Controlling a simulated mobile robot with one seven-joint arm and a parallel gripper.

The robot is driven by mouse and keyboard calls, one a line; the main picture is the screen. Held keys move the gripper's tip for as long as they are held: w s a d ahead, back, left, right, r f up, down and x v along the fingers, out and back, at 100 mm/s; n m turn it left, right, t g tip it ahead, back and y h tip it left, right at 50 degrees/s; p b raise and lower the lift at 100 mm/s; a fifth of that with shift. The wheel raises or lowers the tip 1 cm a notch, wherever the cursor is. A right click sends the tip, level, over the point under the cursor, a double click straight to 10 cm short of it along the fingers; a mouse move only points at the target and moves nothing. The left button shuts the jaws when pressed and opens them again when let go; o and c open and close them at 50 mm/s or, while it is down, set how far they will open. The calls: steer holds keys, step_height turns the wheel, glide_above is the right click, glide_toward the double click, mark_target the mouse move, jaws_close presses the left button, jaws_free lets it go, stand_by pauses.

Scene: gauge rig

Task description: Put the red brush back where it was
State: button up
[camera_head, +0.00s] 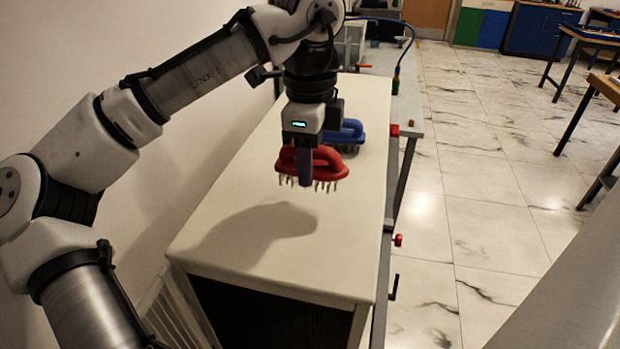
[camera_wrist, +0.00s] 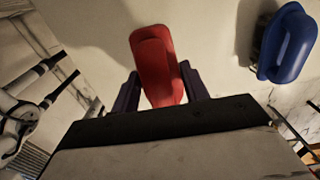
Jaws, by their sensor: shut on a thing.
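The red brush (camera_head: 325,164) has a loop handle on top and pale bristles pointing down. My gripper (camera_head: 305,170) is shut on its handle and holds it level above the white tabletop, with a shadow below to the left. In the wrist view the red brush (camera_wrist: 157,65) sits between the two dark fingers of my gripper (camera_wrist: 160,88). A blue brush (camera_head: 347,133) of similar shape stands on the tabletop behind the red one, partly hidden by my gripper. It also shows at the upper right of the wrist view (camera_wrist: 288,42).
The white tabletop (camera_head: 345,225) is bare at the front and along the right side. A white wall (camera_head: 60,60) runs along the left. A grey bench (camera_head: 412,115) with red knobs lies along the right edge. Marble floor (camera_head: 480,200) is open beyond.

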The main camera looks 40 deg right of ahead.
steer(key=shift+f, duration=2.25)
steer(key=o, duration=1.1)
steer(key=shift+r, duration=0.15)
step_height(320, 180, up, 12)
steer(key=shift+f, duration=0.1)
